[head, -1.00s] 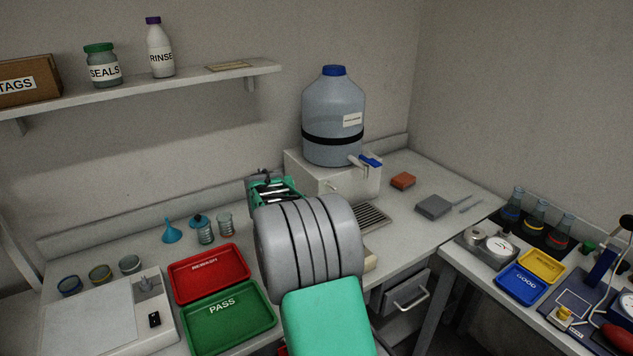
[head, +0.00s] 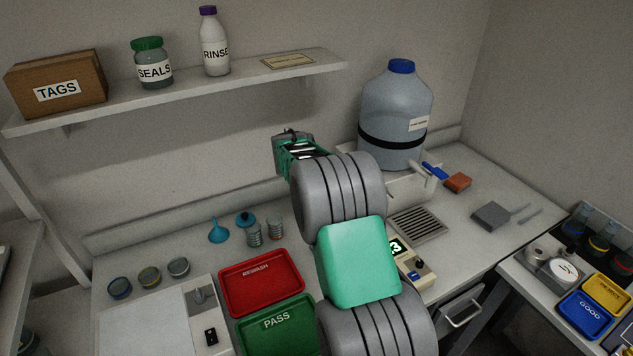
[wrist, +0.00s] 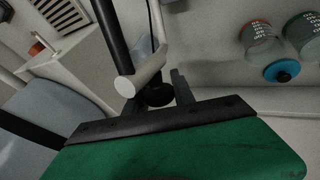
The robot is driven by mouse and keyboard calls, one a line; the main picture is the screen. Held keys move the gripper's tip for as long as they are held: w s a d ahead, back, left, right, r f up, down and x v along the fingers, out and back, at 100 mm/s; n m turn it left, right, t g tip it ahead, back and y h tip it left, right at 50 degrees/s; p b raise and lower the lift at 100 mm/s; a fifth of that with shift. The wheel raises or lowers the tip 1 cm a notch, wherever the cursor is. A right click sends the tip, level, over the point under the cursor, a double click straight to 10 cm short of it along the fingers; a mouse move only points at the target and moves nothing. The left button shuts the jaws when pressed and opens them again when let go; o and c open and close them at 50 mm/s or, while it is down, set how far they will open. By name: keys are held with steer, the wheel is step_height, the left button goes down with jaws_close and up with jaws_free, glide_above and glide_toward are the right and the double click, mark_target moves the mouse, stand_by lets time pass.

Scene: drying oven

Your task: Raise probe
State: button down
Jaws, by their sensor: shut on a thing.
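In the wrist view, my gripper (wrist: 157,93) is shut on what looks like the probe (wrist: 112,40), a dark rod with a pale cylindrical end and a thin cable beside it. The pale end and a round black knob sit at the finger tips. In the head view, my gripper (head: 294,146) is up in front of the back wall, left of the large jug and above the bench. Its hold is too small to make out there. A beige meter (head: 406,262) with a lit display stands on the bench, partly hidden by my arm.
The large blue-capped jug (head: 395,120) and its tap stand close right of my gripper. The wall shelf (head: 190,91) with a box and bottles is to the upper left.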

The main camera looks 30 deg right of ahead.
stand_by(0.4)
steer(key=c, duration=1.1)
jaws_free()
steer(key=shift+w+f, duration=0.1)
steer(key=shift+w, duration=0.05)
steer(key=b+v, duration=0.2)
steer(key=v, duration=0.6)
